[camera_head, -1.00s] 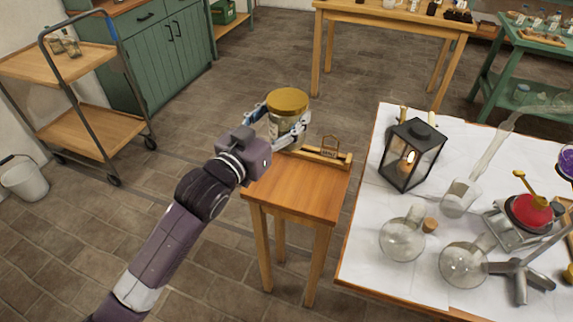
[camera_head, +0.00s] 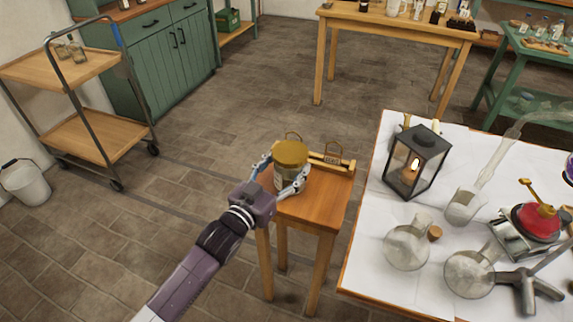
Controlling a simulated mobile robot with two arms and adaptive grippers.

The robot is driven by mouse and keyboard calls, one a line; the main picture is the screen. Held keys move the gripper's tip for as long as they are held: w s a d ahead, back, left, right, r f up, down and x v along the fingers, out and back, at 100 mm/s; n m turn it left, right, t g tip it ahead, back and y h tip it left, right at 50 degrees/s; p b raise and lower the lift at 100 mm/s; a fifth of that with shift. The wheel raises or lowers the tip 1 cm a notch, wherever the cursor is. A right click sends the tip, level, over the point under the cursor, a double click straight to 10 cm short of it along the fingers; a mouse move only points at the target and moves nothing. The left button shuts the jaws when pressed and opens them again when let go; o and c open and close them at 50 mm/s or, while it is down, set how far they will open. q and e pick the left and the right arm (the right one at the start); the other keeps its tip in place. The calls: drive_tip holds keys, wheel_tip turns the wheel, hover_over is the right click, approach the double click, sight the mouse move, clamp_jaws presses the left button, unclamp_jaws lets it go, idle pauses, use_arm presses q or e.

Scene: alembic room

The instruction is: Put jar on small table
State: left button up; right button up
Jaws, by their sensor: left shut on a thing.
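The jar (camera_head: 288,172) is glass with a gold-brown lid. My left gripper (camera_head: 286,180) is shut around its sides, one finger on each side. The jar is upright at the back left part of the small table (camera_head: 318,207), a square wooden table. I cannot tell whether the jar's base touches the tabletop, as the gripper covers its lower part. My right gripper is not in view.
A wooden rack with small tags (camera_head: 333,160) lies along the small table's back edge, close to the jar. A white-covered table (camera_head: 375,255) with a lantern (camera_head: 416,162) and glass flasks stands to the right. A wooden trolley (camera_head: 85,135) stands at left.

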use_arm(q)
drive_tip(key=o, duration=1.4)
drive_tip(key=shift+f, duration=0.1)
drive_tip(key=shift+o, duration=0.2)
drive_tip(key=shift+s, duration=0.1)
drive_tip(key=shift+s+a+r+p, duration=0.2)
drive_tip(key=shift+s+p, duration=0.15)
drive_tip(key=p+v, duration=0.4)
drive_tip(key=v, duration=0.7)
